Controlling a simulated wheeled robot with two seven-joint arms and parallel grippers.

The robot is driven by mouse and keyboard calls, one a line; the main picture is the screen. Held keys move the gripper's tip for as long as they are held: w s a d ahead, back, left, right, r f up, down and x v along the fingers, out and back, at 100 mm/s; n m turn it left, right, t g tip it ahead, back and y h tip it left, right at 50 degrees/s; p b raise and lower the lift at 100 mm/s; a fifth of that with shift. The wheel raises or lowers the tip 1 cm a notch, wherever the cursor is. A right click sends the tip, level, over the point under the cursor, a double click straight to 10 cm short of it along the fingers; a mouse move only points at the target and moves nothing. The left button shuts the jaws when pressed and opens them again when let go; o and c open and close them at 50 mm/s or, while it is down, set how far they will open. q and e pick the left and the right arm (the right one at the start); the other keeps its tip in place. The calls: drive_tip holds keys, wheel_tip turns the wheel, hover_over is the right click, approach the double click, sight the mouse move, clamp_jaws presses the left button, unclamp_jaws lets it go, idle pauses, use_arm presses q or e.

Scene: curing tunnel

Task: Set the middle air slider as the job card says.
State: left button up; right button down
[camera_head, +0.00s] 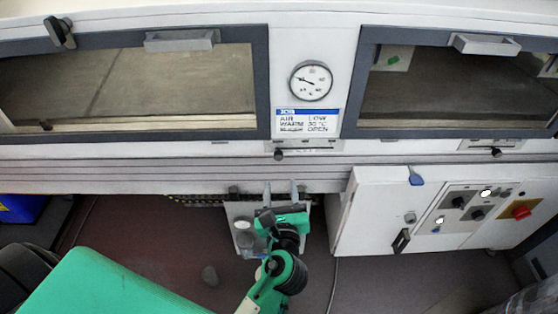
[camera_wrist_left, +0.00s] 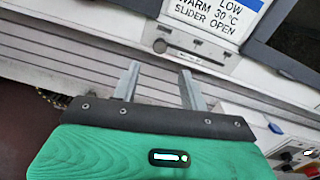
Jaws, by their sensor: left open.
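The job card (camera_head: 307,122) is fixed to the panel between two windows. It reads AIR LOW, WARM 30 °C and SLIDER OPEN, clearest in the left wrist view (camera_wrist_left: 217,18). Below it is the middle air slider, a grey plate with a dark round knob (camera_head: 278,154). The knob is at the plate's left end; the left wrist view shows it too (camera_wrist_left: 159,46). My left gripper (camera_head: 281,189) is open and empty, below the knob and apart from it. Its two fingers (camera_wrist_left: 160,72) point up toward the slider plate. My right gripper is not in view.
A round gauge (camera_head: 311,81) sits above the card. Another slider knob (camera_head: 496,152) is at the right. A white control cabinet (camera_head: 365,215) with knobs and a red switch (camera_head: 521,210) stands below right. A ribbed ledge (camera_head: 150,175) runs under the windows.

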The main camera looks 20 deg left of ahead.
sight(279, 159)
use_arm(q)
drive_tip(key=p+x, duration=0.1)
drive_tip(key=x, duration=0.8)
drive_tip(key=shift+w, duration=0.1)
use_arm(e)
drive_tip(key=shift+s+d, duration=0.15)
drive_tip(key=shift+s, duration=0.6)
use_arm(q)
drive_tip(key=shift+c, duration=0.2)
clamp_jaws()
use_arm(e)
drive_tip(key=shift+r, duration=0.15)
